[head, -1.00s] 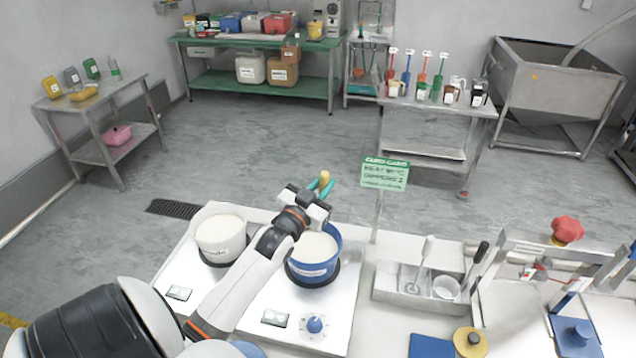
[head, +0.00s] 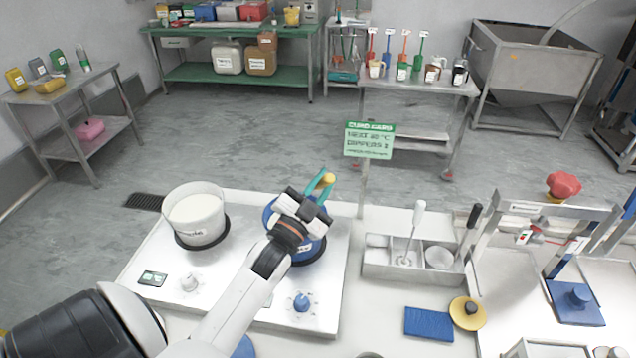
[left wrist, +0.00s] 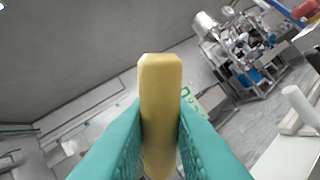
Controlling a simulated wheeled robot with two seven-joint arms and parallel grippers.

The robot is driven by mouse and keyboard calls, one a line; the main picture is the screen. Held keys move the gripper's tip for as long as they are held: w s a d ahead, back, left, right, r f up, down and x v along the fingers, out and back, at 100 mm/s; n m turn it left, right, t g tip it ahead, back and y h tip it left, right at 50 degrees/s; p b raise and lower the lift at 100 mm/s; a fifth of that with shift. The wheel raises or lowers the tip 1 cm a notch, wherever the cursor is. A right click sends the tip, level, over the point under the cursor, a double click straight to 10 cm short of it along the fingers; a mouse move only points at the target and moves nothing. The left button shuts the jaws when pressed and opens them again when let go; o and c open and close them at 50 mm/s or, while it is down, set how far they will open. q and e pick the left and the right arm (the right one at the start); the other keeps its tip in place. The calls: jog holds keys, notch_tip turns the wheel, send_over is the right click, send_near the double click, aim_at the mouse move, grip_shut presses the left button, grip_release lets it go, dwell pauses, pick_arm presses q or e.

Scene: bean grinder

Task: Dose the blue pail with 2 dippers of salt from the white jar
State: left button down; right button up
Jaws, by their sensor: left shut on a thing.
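My left gripper (head: 322,187) is over the blue pail (head: 272,214), its teal fingers shut on a yellow handle (head: 327,179). The handle also shows upright between the fingers in the left wrist view (left wrist: 160,110). The rest of the held tool is hidden, so I cannot tell its load. The blue pail stands on the right plate of the white double hot plate, largely covered by my gripper and wrist. A white pail (head: 195,214) filled with white matter stands on the left plate. I cannot identify the white jar with certainty. My right gripper is not in view.
A metal caddy (head: 376,270) with a white-handled whisk and a small bowl stands right of the hot plate (head: 150,262). A green sign (head: 369,140) rises behind it. A blue pad (head: 429,324) and a yellow disc (head: 467,313) lie in front.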

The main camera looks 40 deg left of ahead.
pick_arm(q)
jog(key=s+d+f+m+t+h+b, duration=0.1)
jog(key=d+f+m+h+b, duration=0.4)
jog(key=f+m+b, duration=0.3)
jog(key=shift+s+m+t+h+b, duration=0.35)
jog(key=shift+m+b, duration=0.25)
jog(key=shift+b, duration=1.1)
jog(key=shift+a+r, duration=0.1)
jog(key=shift+r, duration=0.05)
